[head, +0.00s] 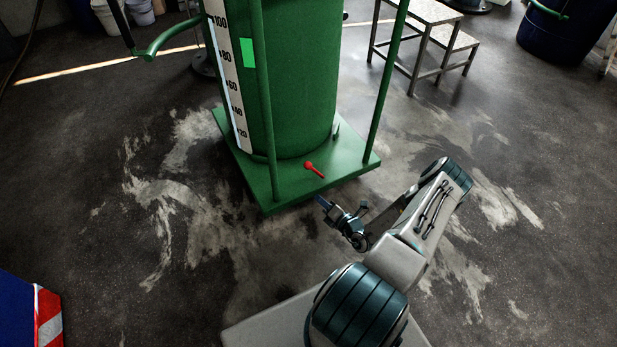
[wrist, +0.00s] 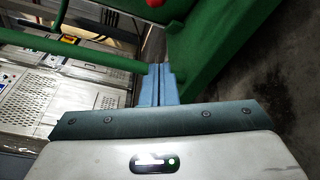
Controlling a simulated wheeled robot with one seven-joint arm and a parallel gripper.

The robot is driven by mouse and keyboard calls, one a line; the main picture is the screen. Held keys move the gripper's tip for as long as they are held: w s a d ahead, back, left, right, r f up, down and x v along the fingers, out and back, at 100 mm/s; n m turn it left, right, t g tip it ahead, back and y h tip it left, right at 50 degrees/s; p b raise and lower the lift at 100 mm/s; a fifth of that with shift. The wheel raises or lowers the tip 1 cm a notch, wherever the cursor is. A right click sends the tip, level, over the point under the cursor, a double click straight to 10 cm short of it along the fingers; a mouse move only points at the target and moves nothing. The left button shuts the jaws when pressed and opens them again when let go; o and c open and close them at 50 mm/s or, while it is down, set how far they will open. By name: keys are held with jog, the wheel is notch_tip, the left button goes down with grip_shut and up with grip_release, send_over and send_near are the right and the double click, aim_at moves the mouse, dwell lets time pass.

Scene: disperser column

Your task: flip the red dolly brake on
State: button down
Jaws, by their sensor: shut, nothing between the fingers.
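The red dolly brake (head: 314,169) is a small lever with a round knob. It lies on the green dolly platform (head: 345,164) at the foot of the green column (head: 290,80). My gripper (head: 321,201) is in front of the platform's near edge, a short way below and right of the brake in the head view. Its blue fingers are together and empty. In the wrist view my gripper (wrist: 158,68) points toward the green frame, and a bit of red (wrist: 155,3) shows at the top edge, probably the brake.
Green upright posts (head: 265,110) rise from the platform on either side of the brake. A metal step stool (head: 420,35) stands at the back right, beside a dark blue drum (head: 565,30). A red-and-white striped edge (head: 48,315) is at lower left. The floor around the platform is clear.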

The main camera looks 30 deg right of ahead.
aim_at(315, 171)
jog(key=shift+w, duration=0.1)
jog(key=w+b, duration=0.5)
jog(key=w, duration=0.6)
jog(key=shift+w+d+r, duration=0.2)
jog(key=shift+d+r, duration=0.15)
jog(key=shift+d, duration=0.05)
